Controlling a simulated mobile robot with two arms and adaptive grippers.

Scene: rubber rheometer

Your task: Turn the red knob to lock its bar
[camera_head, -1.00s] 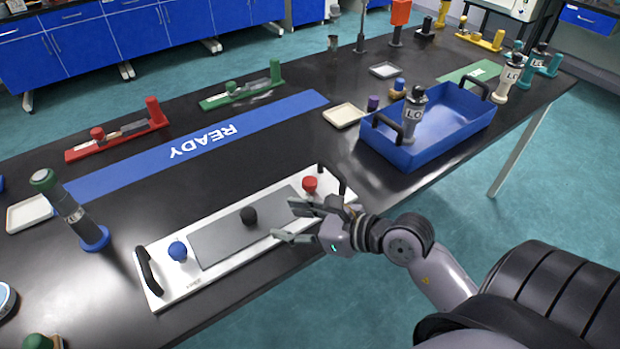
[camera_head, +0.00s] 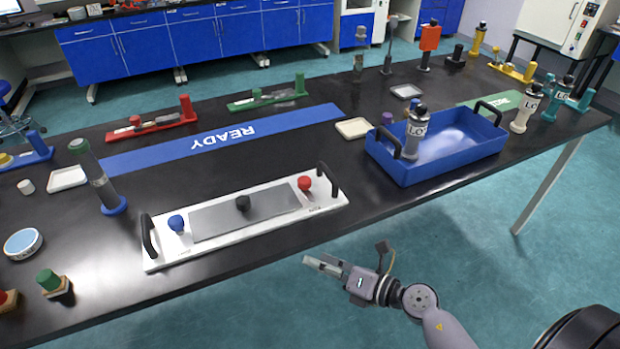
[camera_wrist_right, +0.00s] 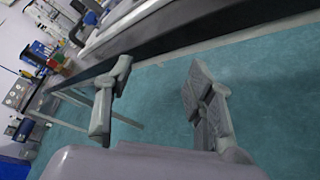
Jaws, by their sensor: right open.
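A white board (camera_head: 270,226) with black end handles lies near the front edge of the black table. On it are a red knob (camera_head: 304,183) at the right, a black knob (camera_head: 242,203) on a grey plate (camera_head: 215,221), and a blue knob (camera_head: 176,223) at the left. My right gripper (camera_head: 313,265) is off the table's front edge, below and apart from the board. In the right wrist view its two fingers (camera_wrist_right: 155,105) stand apart with nothing between them. My left gripper is not in view.
A blue tray (camera_head: 480,157) holding a labelled bottle stands right of the board. A dark cylinder (camera_head: 98,180) on a blue base stands at the left. A blue READY strip (camera_head: 150,156) lies behind the board. The floor beside my right gripper is clear.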

